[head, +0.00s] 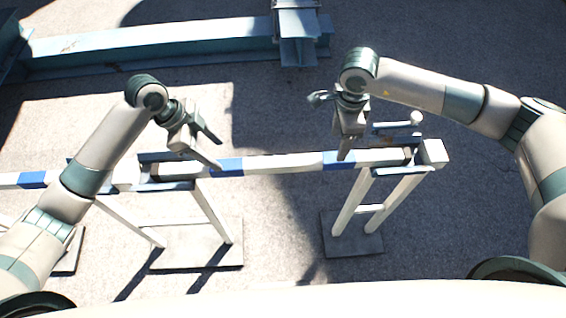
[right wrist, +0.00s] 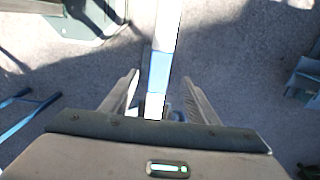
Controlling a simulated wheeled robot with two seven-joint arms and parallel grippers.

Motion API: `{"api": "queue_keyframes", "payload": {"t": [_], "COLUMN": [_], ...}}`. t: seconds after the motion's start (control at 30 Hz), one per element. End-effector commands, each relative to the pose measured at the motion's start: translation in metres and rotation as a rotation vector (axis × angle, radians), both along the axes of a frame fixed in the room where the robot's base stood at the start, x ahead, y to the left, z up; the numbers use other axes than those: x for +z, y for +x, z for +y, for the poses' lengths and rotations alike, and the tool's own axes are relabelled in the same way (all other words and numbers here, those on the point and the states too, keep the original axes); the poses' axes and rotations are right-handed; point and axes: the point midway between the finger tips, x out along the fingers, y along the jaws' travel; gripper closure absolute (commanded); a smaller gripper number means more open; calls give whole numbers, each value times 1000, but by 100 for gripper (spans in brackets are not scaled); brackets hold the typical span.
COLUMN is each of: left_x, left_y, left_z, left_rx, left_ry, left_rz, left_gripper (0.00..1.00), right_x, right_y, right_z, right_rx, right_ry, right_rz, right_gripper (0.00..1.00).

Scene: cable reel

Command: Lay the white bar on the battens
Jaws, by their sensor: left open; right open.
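The white bar (head: 285,163) with blue bands runs across the head view and appears to lie along the tops of two white-legged trestles (head: 211,212) (head: 350,203). I cannot tell how it touches them, and nothing is clearly recognisable as battens. My left gripper (head: 214,148) is open above the bar by the left trestle. My right gripper (head: 333,124) is open above the bar near its right blue band. In the right wrist view the bar (right wrist: 167,30) runs down toward the space between my open right fingers (right wrist: 160,97); I cannot tell the gap in height.
A white block (head: 434,153) sits at the right trestle's end. A long steel beam (head: 150,50) lies on the ground at the back, with a short upright piece (head: 297,35) at its right. Open ground lies between the trestles.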

Motion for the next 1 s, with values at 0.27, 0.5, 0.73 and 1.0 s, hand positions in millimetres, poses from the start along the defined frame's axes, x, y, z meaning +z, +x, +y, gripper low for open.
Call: {"api": "queue_keyframes", "payload": {"t": [0.27,0.5,0.73,1.0], "left_x": [-43,-70,-81,-81], "left_y": [-1,0,0,0], "left_z": [-18,-30,-33,-34], "left_rx": [1,1,1,0], "left_ry": [-1,-1,0,0], "left_rz": [3,2,-1,-1], "left_gripper": [45,45,45,45], "right_x": [-47,-77,-88,-88], "right_y": [-1,0,0,0], "right_z": [0,0,0,0], "right_rx": [-2,0,0,0], "right_ry": [-1,0,1,0], "right_rz": [3,1,1,0], "right_gripper": [45,45,45,45]}}
